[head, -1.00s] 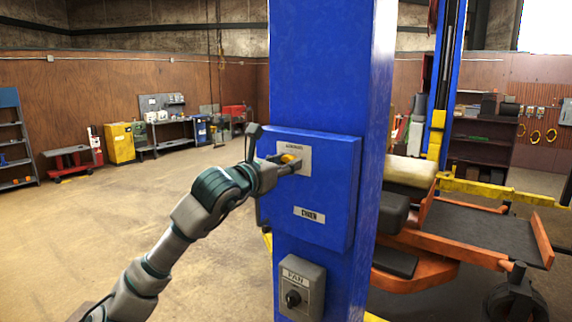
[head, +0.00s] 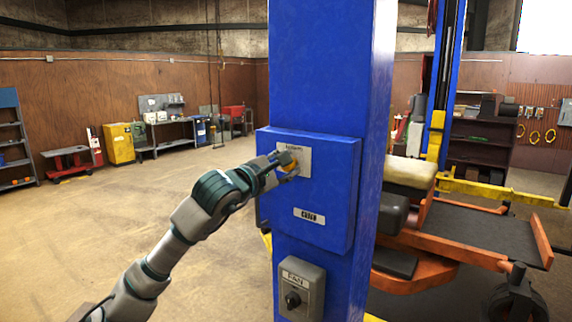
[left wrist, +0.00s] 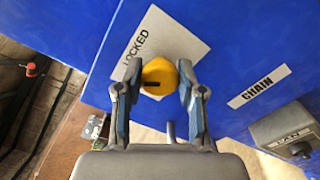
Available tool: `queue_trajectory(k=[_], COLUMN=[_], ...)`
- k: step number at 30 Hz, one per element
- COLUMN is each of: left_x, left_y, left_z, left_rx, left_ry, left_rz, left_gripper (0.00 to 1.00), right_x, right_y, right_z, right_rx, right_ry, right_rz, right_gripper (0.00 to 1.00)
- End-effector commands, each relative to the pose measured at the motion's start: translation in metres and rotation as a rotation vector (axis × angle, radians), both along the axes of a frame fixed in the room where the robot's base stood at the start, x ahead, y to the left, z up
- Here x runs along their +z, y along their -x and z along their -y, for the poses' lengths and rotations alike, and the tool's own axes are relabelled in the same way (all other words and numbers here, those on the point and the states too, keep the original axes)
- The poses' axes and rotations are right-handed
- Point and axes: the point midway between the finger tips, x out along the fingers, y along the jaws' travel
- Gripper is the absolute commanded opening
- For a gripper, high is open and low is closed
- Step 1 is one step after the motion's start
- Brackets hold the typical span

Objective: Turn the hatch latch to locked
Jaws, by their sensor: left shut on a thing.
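The hatch latch is a yellow knob (left wrist: 159,74) with a dark slot, on a white plate (left wrist: 178,40) that reads LOCKED in the left wrist view. The plate (head: 303,153) is on the blue box (head: 335,200) fixed to the blue post. My left gripper (left wrist: 158,80) has one finger on each side of the knob and is shut on it. In the head view my left gripper (head: 288,166) hides part of the knob and plate. My right gripper is not in view.
A CHAIN label (head: 309,215) sits low on the box. A grey FAN switch box (head: 301,290) is below it on the post. An orange and black lift deck (head: 470,235) stands to the right. The floor at left is open.

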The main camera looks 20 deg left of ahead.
Motion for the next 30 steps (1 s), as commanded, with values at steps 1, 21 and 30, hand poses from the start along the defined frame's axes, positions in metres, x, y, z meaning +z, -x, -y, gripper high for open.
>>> queue_trajectory(k=[1,21,30], left_x=[-0.002,-0.006,-0.008], left_y=[-0.001,-0.001,-0.002], left_z=[0.001,0.002,0.002], left_rx=[0.0,-0.003,-0.004], left_ry=[-0.041,-0.491,-0.546], left_rz=[0.01,0.169,0.186], left_gripper=[0.04,0.04,0.04], right_x=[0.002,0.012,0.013], right_y=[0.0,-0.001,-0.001], right_z=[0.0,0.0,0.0], right_rx=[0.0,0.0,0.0], right_ry=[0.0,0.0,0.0], right_rz=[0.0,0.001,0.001], right_gripper=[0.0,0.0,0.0])
